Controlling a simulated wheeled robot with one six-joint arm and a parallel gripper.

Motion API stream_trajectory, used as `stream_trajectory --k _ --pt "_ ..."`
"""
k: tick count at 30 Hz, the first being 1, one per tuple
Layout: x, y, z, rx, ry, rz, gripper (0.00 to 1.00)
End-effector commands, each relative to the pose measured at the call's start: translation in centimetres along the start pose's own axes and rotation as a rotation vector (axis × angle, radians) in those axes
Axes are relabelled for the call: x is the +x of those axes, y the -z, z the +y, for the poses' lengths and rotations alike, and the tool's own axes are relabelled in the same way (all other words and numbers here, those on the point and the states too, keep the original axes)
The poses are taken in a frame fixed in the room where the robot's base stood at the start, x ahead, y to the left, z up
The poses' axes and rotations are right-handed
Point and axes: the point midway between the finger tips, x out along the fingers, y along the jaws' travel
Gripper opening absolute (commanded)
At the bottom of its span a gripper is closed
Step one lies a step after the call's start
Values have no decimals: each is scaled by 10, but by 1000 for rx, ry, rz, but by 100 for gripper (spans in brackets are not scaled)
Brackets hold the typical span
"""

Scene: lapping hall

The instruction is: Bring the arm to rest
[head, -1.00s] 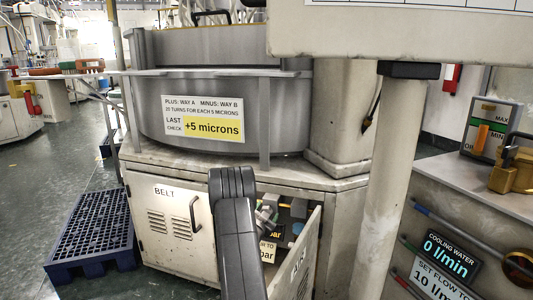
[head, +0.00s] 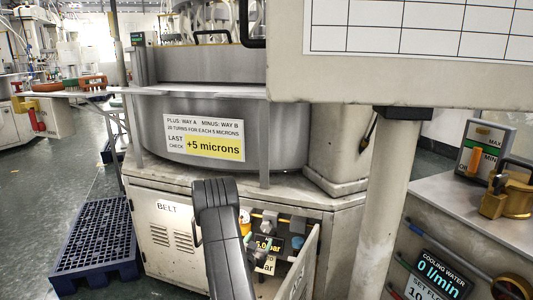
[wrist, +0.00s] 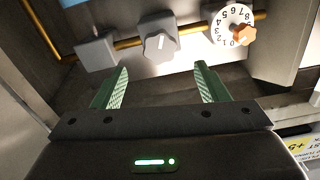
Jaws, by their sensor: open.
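My gripper (wrist: 161,68) shows in the wrist view as two green ridged fingers, spread apart with nothing between them. Beyond the fingertips are a grey knob (wrist: 160,46) with a pointer and a white numbered dial (wrist: 232,25) with an orange knob. They sit along a brass-coloured pipe inside a cabinet.
A cabinet door (head: 300,268) stands open right of my arm. A pale post (head: 381,210) and a cooling-water unit (head: 435,215) stand further right. A large board (head: 410,75) overhangs above. A blue pallet (head: 95,240) lies left, with open green floor beyond.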

Motion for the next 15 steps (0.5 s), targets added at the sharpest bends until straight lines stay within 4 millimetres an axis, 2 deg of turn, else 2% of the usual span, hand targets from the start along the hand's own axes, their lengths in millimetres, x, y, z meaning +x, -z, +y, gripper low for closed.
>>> stream_trajectory --k 3,6,15 --pt "-21 1 -1 -1 2 -2 67" --pt "-33 1 0 -1 0 -1 67" --pt "-48 0 0 0 0 1 67"
